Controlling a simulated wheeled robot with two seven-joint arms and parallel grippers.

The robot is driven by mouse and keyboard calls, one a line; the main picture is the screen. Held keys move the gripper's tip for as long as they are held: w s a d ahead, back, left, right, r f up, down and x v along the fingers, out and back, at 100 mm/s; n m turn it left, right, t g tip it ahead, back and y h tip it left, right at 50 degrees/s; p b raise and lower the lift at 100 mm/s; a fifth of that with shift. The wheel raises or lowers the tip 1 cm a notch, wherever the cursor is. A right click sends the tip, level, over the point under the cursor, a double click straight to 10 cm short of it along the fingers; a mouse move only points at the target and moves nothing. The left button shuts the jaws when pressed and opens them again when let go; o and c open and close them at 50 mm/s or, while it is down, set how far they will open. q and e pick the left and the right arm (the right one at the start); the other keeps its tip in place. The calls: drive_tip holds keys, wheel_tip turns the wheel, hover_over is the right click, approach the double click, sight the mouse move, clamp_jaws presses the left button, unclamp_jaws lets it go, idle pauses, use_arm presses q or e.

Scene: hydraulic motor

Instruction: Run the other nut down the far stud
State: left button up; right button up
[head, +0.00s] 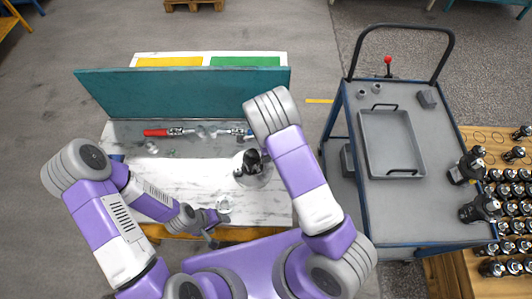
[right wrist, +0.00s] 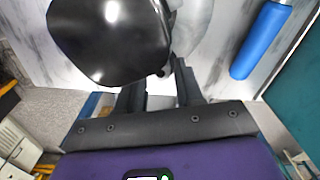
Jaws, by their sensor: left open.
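The black hydraulic motor (head: 251,161) stands on a round grey base (head: 241,178) on the white marbled worktop. In the right wrist view its glossy black body (right wrist: 108,38) fills the upper left, close to my right gripper (right wrist: 160,85). The two dark right fingers show apart, but their tips are hidden by the motor, so I cannot see what lies between them. In the head view my right gripper is hidden behind my arm. My left gripper (head: 212,224) is open, low over the front of the worktop beside a small pale ring-shaped part (head: 223,207). I cannot make out the nut or far stud.
Small loose parts (head: 151,147) lie at the left. A grey cart (head: 440,140) with a tray (head: 392,145) stands at the right.

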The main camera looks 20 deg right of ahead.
drive_tip(key=n+b, duration=0.1)
drive_tip(key=n, duration=0.5)
drive_tip(key=shift+f, duration=0.15)
drive_tip(key=shift+n+b, duration=0.3)
drive_tip(key=shift+n, duration=0.7)
drive_tip(key=c, duration=0.7)
drive_tip(key=m, duration=0.4)
drive_tip(key=shift+p, duration=0.35)
clamp_jaws()
drive_tip(key=shift+m, duration=0.9)
